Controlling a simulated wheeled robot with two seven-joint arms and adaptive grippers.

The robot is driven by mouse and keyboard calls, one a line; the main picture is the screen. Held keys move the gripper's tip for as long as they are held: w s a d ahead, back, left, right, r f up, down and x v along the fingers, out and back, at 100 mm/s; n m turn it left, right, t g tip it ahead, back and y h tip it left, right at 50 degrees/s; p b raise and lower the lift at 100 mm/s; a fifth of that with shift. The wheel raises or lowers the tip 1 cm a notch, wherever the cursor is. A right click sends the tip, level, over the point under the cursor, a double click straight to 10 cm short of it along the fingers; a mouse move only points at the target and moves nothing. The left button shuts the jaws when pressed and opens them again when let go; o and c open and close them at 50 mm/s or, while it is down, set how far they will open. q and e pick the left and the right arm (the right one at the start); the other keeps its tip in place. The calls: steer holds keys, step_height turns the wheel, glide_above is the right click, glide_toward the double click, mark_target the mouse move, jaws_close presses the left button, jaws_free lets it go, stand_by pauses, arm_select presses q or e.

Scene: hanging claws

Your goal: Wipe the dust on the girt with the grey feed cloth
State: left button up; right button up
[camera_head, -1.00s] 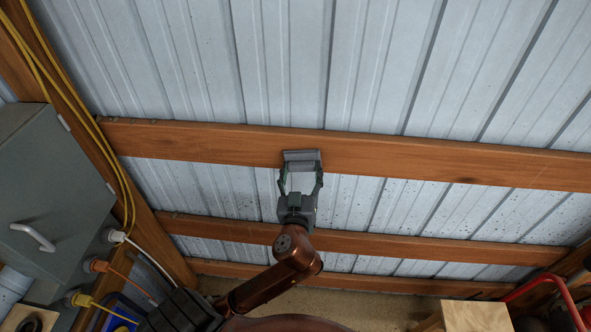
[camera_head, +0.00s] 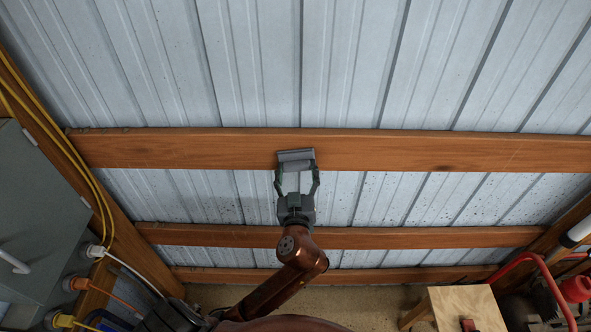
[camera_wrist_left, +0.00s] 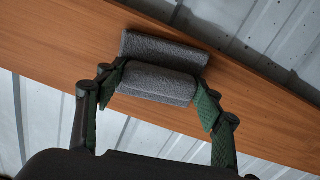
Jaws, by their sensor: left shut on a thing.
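The girt (camera_head: 420,152) is the upper brown wooden rail across the corrugated metal wall; it also shows in the left wrist view (camera_wrist_left: 60,40). My left gripper (camera_head: 296,178) is shut on the grey feed cloth (camera_head: 296,156), a folded dark grey pad. In the left wrist view the cloth (camera_wrist_left: 160,68) sits between the two fingers (camera_wrist_left: 158,90) and lies against or very close to the girt's face. My right gripper is not in view.
Lower wooden rails (camera_head: 400,237) run below the girt. A grey electrical box (camera_head: 35,215) with yellow cables (camera_head: 70,150) stands at the left. A wooden stool (camera_head: 460,308) and red tubing (camera_head: 545,270) are at the lower right. The girt's right stretch is unobstructed.

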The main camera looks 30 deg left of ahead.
arm_select(q)
steer(key=shift+s+d+f, duration=0.15)
steer(key=shift+s+d, duration=0.15)
steer(key=shift+s, duration=0.15)
steer(key=shift+b+v, duration=0.4)
steer(key=shift+v, duration=2.05)
steer(key=v, duration=0.3)
steer(key=shift+a+b, duration=0.1)
steer(key=shift+b, duration=0.25)
